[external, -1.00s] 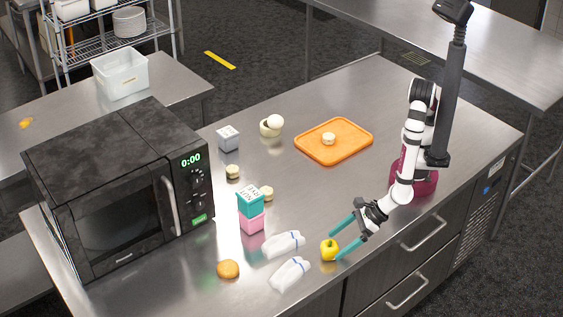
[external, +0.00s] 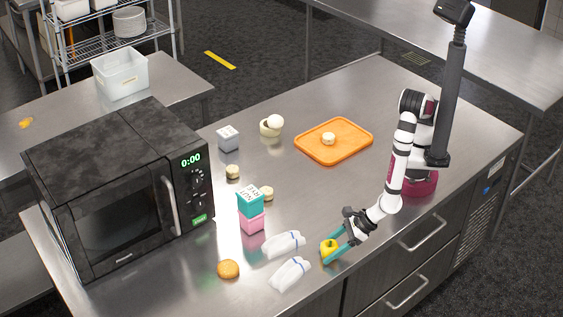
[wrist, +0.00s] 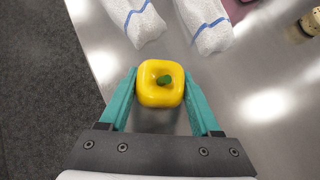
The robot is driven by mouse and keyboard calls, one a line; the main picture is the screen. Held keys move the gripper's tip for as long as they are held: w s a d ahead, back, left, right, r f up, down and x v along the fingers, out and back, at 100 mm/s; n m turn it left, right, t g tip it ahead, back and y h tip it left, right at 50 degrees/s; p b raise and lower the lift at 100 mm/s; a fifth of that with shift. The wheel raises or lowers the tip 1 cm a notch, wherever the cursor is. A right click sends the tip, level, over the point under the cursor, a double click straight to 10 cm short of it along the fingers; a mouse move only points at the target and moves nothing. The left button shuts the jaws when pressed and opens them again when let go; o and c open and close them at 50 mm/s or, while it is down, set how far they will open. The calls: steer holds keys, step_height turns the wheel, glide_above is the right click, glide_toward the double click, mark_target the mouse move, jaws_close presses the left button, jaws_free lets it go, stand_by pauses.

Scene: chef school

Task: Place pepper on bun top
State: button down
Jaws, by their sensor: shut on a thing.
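The yellow pepper (external: 328,247) with a green stem is near the front edge of the steel table. My gripper (external: 332,250) is shut on it, with one teal finger on each side. In the wrist view the pepper (wrist: 160,84) sits between the two teal fingertips, stem facing the camera. I cannot tell whether it still touches the table. The bun top (external: 228,269), a round golden-brown piece, lies on the table to the left of the pepper, past the white cloths.
Two rolled white cloths (external: 283,244) (external: 290,273) lie between the pepper and the bun top. Teal and pink blocks (external: 251,207) are stacked behind them. A black microwave (external: 118,190) stands at left. An orange tray (external: 310,150) is at the back.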

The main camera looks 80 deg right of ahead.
steer(key=r, duration=0.9)
steer(key=shift+w+r, duration=0.2)
steer(key=shift+w, duration=0.05)
steer(key=shift+n, duration=0.3)
steer(key=w, duration=1.1)
steer(key=w+r, duration=0.1)
steer(key=w, duration=0.5)
steer(key=w+d+r+n+y, duration=0.1)
steer(key=w+r, duration=0.1)
steer(key=w, duration=0.4)
steer(key=w+d+r, duration=0.2)
steer(key=w, duration=0.4)
glide_above(228, 264)
steer(key=shift+g+y, duration=0.3)
steer(key=f, duration=0.6)
steer(key=shift+w+d+f, duration=0.1)
steer(key=shift+d+f, duration=0.15)
steer(key=shift+f, duration=0.15)
steer(key=shift+a+f, duration=0.2)
steer(key=shift+f, duration=1.85)
steer(key=shift+f, duration=0.15)
steer(key=shift+c, duration=0.5)
jaws_free()
